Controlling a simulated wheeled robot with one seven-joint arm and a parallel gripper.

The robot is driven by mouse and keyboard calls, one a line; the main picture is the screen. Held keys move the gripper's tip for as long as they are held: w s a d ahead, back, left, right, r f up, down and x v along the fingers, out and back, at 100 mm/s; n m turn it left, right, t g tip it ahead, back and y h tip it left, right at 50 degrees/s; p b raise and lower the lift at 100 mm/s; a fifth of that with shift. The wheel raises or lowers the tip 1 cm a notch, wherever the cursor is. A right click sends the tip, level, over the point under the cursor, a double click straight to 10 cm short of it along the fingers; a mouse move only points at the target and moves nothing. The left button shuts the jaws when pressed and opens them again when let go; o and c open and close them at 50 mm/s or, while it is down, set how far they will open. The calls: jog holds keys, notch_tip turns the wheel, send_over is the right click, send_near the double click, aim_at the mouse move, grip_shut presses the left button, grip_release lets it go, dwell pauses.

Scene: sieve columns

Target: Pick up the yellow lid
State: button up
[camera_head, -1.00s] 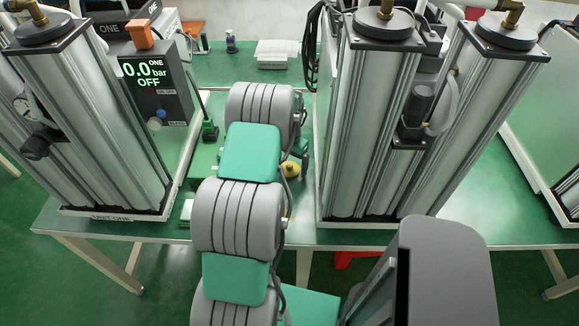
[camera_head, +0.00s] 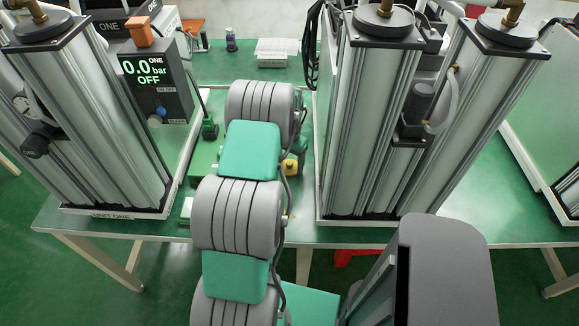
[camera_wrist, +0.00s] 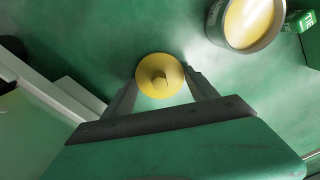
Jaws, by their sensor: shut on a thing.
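The yellow lid (camera_wrist: 161,76) is a round disc with a small hexagonal knob at its middle. In the wrist view it sits at the tips of my gripper (camera_wrist: 163,82), whose two dark fingers are shut on it from either side. Whether the lid is clear of the green surface is hard to tell. In the head view a small yellow patch (camera_head: 290,167) shows just right of my arm; my gripper is hidden there behind the arm.
In the wrist view a round metal container (camera_wrist: 245,24) with yellow inside stands at upper right, beside a small green box (camera_wrist: 302,19). In the head view, tall metal columns (camera_head: 370,130) stand right of my arm, with a display unit (camera_head: 157,85) to the left.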

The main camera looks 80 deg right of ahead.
aim_at(290, 163)
notch_tip(290, 163, up, 9)
jog(key=shift+r+b, duration=0.15)
jog(key=shift+b, duration=0.8)
notch_tip(290, 163, up, 3)
jog(key=n, duration=0.4)
jog(key=shift+w+a+b, duration=0.1)
jog(key=shift+b, duration=0.2)
